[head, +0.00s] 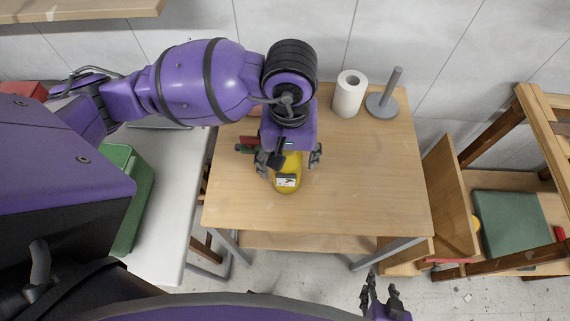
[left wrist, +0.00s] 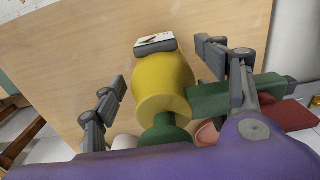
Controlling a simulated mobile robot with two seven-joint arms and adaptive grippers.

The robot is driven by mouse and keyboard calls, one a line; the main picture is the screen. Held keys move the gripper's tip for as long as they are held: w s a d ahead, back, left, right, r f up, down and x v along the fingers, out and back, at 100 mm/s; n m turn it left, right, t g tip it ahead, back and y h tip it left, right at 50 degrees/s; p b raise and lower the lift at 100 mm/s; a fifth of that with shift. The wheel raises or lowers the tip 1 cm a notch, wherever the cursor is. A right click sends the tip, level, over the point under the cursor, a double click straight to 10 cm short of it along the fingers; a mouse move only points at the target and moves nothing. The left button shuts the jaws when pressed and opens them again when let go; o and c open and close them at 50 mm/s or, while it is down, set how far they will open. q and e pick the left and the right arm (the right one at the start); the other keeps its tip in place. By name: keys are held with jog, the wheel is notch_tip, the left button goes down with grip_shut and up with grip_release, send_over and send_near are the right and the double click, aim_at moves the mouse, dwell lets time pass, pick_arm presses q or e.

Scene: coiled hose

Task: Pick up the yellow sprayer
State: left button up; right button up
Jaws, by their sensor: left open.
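The yellow sprayer (head: 287,178) is on the wooden table below my left gripper (head: 289,162). Its rounded yellow body carries a white and dark label. In the left wrist view the sprayer (left wrist: 163,85) lies between the two spread fingers of my left gripper (left wrist: 162,72), which is open with visible gaps on both sides. Green parts (left wrist: 165,133) show at the narrow end of the yellow body. My wrist hides much of the sprayer in the head view. My right gripper (head: 381,296) is at the bottom, away from the table, with its fingers apart and empty.
A paper roll (head: 348,94) and a grey upright holder (head: 384,95) stand at the table's back right. The wooden table (head: 370,180) is clear in front and right. A green crate (head: 128,200) is at left. Wooden furniture (head: 455,200) stands close on the right.

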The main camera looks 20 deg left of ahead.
pick_arm(q)
jog(key=c, duration=1.5)
jog(key=shift+r, duration=0.1)
